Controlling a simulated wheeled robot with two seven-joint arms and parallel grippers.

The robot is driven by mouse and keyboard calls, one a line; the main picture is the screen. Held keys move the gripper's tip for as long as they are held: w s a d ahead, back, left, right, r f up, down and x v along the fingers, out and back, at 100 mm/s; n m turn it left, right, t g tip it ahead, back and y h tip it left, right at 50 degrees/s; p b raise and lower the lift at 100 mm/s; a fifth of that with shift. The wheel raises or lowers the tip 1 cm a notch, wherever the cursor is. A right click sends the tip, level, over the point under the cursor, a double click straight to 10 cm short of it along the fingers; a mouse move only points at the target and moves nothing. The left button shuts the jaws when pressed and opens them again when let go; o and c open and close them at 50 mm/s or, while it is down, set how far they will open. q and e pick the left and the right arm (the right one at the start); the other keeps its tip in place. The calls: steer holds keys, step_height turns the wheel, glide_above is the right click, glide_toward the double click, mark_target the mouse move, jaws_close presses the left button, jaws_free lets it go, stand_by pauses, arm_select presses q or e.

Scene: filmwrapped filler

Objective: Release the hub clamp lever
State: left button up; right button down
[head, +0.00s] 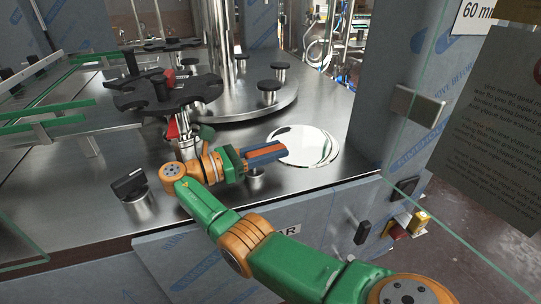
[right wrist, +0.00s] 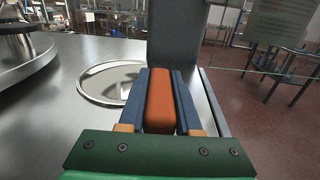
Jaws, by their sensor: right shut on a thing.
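A black star wheel (head: 165,92) stands on a post at the left of the steel machine top in the head view. A small red part (head: 170,77) stands up near its hub; whether it is the clamp lever I cannot tell. My right gripper (head: 283,150) is to the right of the star wheel, apart from it, low over the machine top. Its blue fingers are shut on an orange bar (right wrist: 160,100), which lies lengthwise between them in the right wrist view. My left gripper is not in view.
A black knob (head: 129,183) on a short post stands at the front left. A round shiny plate (head: 310,146) lies just beyond my right fingers. A raised round table (head: 225,108) with black-topped posts is behind. A grey upright (head: 385,100) and glass panels border the right side.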

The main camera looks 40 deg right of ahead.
mark_target(274, 149)
stand_by(0.3)
steer(key=c, duration=0.7)
jaws_free()
steer(key=shift+o, duration=0.5)
steer(key=shift+s+d, duration=0.1)
steer(key=shift+d, duration=0.05)
steer(key=r, duration=0.1)
steer(key=r+p, duration=0.1)
steer(key=r, duration=0.1)
steer(key=r+p, duration=0.1)
steer(key=shift+s+a+r, duration=0.15)
steer(key=shift+s+a, duration=0.05)
steer(key=shift+s, duration=0.05)
steer(key=s+a+r, duration=0.8)
steer(key=s, duration=0.2)
steer(key=shift+a+r, duration=0.3)
